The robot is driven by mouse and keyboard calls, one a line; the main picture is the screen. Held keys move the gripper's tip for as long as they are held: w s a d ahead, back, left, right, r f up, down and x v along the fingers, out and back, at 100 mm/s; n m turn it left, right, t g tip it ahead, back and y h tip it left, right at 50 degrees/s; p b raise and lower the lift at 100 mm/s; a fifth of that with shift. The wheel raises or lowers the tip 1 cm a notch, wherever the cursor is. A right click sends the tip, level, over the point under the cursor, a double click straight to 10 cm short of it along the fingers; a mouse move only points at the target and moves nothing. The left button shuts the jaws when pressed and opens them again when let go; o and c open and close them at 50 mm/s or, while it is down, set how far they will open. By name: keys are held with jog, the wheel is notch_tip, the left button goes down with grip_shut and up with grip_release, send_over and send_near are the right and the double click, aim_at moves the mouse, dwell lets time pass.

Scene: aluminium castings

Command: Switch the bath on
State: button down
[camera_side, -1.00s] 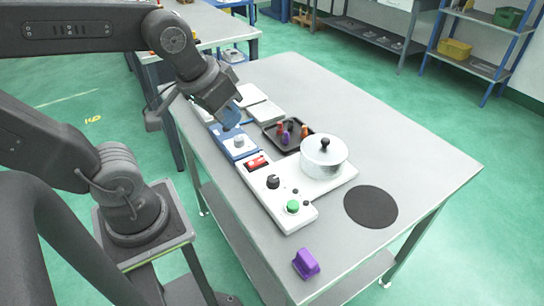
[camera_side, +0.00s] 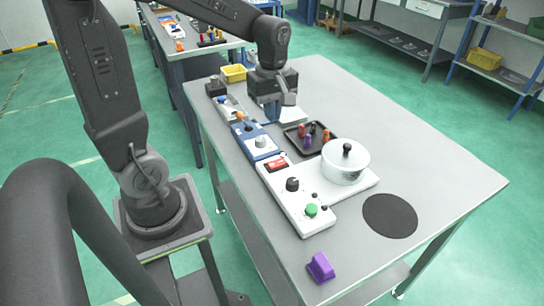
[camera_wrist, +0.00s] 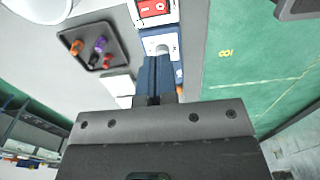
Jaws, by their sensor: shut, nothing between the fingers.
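The bath is a white unit (camera_side: 325,207) with a lidded metal pot (camera_side: 345,162) at its right. Its front strip bears a red rocker switch (camera_side: 277,164), a black knob (camera_side: 292,184) and a green button (camera_side: 311,210). The red switch shows in the wrist view (camera_wrist: 154,7) at the top edge; I cannot tell its position. My gripper (camera_side: 272,116) points down, shut and empty, above the table behind the blue unit (camera_side: 251,137) with its pale knob (camera_side: 261,141). In the wrist view my blue fingers (camera_wrist: 154,62) show close to that unit, apart from the red switch.
A black tray (camera_side: 290,133) with several small coloured pieces lies behind the pot. A dark round mat (camera_side: 390,215) and a purple block (camera_side: 320,267) lie near the front. A yellow bin (camera_side: 233,73) stands at the far end. The table's right side is clear.

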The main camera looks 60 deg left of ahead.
aim_at(277, 162)
jog(key=shift+f, duration=0.1)
notch_tip(277, 162, down, 14)
jog(key=shift+r, duration=0.1)
dwell(0.4)
jog(key=shift+s+f, duration=0.1)
jog(key=shift+f, duration=0.15)
dwell(0.5)
jog(key=shift+w+r, duration=0.35)
jog(key=shift+w, duration=0.45)
notch_tip(277, 162, up, 14)
